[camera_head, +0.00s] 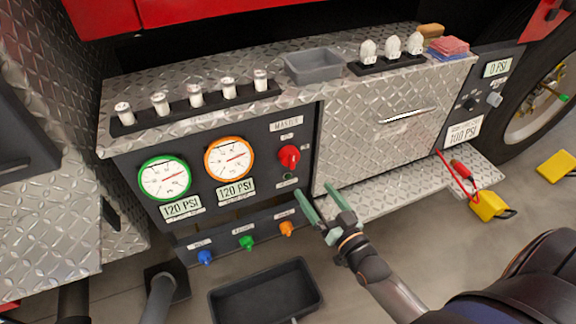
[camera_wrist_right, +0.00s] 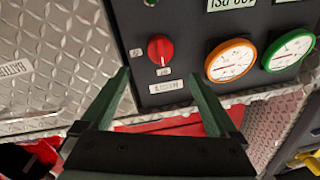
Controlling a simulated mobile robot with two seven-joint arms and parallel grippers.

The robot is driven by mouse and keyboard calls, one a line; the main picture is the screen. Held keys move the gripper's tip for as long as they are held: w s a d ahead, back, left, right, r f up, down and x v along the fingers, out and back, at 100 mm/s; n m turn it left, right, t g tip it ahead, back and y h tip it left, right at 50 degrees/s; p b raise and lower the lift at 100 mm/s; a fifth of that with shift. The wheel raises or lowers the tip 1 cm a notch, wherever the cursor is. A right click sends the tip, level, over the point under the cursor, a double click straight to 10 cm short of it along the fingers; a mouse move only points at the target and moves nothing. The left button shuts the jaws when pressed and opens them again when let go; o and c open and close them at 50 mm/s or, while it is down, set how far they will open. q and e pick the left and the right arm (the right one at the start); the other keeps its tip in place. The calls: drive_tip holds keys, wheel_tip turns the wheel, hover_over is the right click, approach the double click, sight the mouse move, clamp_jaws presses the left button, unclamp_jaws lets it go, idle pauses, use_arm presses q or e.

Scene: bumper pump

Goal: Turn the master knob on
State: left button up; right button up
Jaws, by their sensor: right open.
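The red master knob (camera_head: 288,156) sits on the dark gauge panel, below a label reading MASTER (camera_head: 286,124) and right of the orange-rimmed gauge (camera_head: 229,158). Small labels beside the knob are too small to read. My right gripper (camera_head: 315,189) is open and empty, below and slightly right of the knob, with its green fingers pointing toward the panel. In the right wrist view, the panel appears upside down and the knob (camera_wrist_right: 160,49) lies beyond and between the two fingertips (camera_wrist_right: 159,75), apart from them. My left gripper is not in view.
A green-rimmed gauge (camera_head: 164,179) is at left. Blue (camera_head: 205,257), green (camera_head: 246,242) and orange (camera_head: 286,228) fittings stick out below. A diamond-plate door (camera_head: 380,125) with a handle is right of the panel. A dark bin (camera_head: 265,292) stands on the floor.

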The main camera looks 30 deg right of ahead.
sight(294, 163)
drive_tip(key=w+b, duration=0.1)
drive_tip(key=w, duration=0.8)
drive_tip(key=shift+w+a+b, duration=0.1)
drive_tip(key=shift+b, duration=0.2)
drive_tip(key=shift+w, duration=0.75)
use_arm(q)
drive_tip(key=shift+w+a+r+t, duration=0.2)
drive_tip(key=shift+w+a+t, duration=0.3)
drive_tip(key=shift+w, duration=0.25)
use_arm(e)
drive_tip(key=shift+w, duration=0.35)
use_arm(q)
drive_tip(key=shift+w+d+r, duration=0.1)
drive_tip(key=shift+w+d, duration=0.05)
use_arm(e)
drive_tip(key=c, duration=1.4)
